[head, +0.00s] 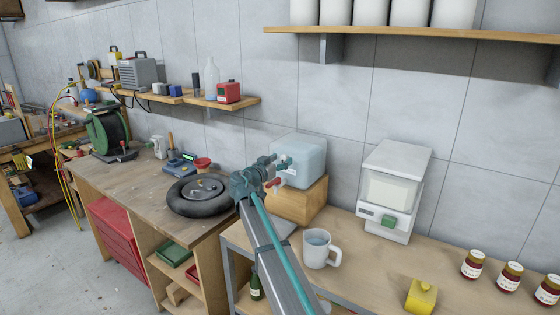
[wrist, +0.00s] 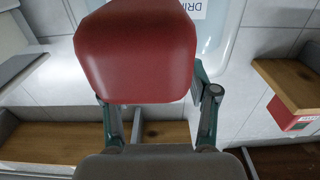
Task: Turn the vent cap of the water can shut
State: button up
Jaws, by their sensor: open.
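The water can (head: 303,158) is a pale blue translucent box on a wooden block (head: 297,203), against the wall. My gripper (head: 280,171) is open at its left front face, in the head view. A small red part (head: 274,183) shows beside the fingers. In the wrist view, a rounded red block (wrist: 137,50) fills the upper middle and covers part of my gripper (wrist: 160,112). The can (wrist: 221,35) and part of its lettered label show behind it. I cannot tell whether the red part is the vent cap; no other cap is clear. Contact with the fingers is unclear.
A mug (head: 320,248) of water stands in front of the block, near my forearm. A white dispenser (head: 393,190) stands to the right. A black tyre (head: 199,196) lies on the bench at left. A yellow object (head: 421,296) and jars (head: 510,276) are at front right.

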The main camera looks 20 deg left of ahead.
grip_shut()
